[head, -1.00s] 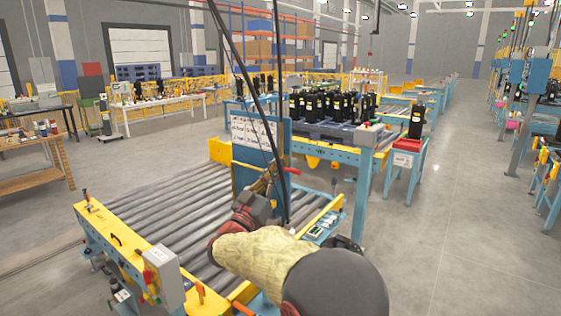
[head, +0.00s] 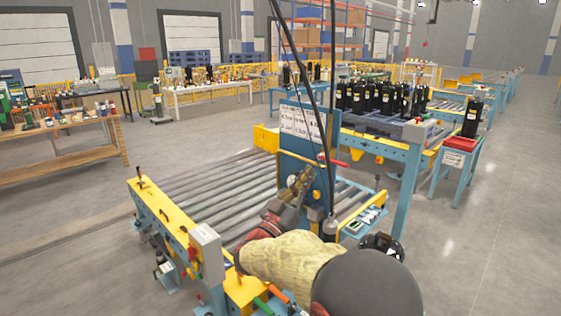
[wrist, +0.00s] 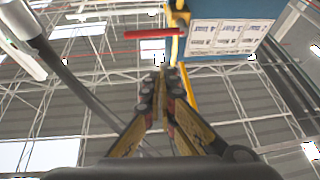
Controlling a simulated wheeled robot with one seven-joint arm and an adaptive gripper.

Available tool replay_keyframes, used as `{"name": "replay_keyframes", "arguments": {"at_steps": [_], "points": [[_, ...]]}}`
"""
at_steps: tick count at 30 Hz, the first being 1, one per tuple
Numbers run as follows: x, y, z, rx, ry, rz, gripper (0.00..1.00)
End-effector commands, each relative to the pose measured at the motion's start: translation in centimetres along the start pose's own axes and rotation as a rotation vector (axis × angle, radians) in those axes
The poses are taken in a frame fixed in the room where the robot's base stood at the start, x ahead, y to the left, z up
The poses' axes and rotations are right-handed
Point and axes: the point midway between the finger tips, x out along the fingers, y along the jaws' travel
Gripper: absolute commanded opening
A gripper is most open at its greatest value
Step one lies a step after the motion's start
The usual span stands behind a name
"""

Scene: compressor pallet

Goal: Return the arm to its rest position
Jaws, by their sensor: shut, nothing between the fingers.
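My gripper (head: 306,172) is at the end of my arm, in front of the blue panel with white sheets (head: 300,122) at the roller conveyor. My arm reaches up from the bottom of the head view, with a cream sleeve and a red and grey wrist. In the wrist view my gripper (wrist: 163,72) points up toward the roof. Its two yellow and black fingers meet at the tips, with nothing held. A red handle (wrist: 154,34) and the sheeted panel (wrist: 225,36) show beyond the fingertips.
The roller conveyor (head: 208,190) has a yellow end beam (head: 160,218) with a grey box (head: 207,250). A dark cable (head: 297,75) hangs close to my gripper. Black compressors (head: 385,97) stand on a pallet behind. The floor at right (head: 500,220) is clear.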

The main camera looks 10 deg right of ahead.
Motion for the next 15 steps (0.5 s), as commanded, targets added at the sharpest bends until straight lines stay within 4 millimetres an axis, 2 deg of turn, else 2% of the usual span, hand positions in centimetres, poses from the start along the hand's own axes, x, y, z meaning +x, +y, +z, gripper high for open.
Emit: {"name": "replay_keyframes", "arguments": {"at_steps": [2,4,6,9,12,15], "points": [[-0.3,-2.6,1.8,0.049,-0.063,-0.099,0.00],[-1.5,-5.6,4.2,0.085,-0.146,-0.223,0.00],[-3.5,-8.5,6.7,0.115,-0.241,-0.353,0.00],[-6.9,-11.7,9.2,0.150,-0.383,-0.527,0.00],[-10.7,-13.4,10.7,0.172,-0.528,-0.682,0.00],[-14.7,-13.6,11.5,0.176,-0.679,-0.815,0.00]]}}
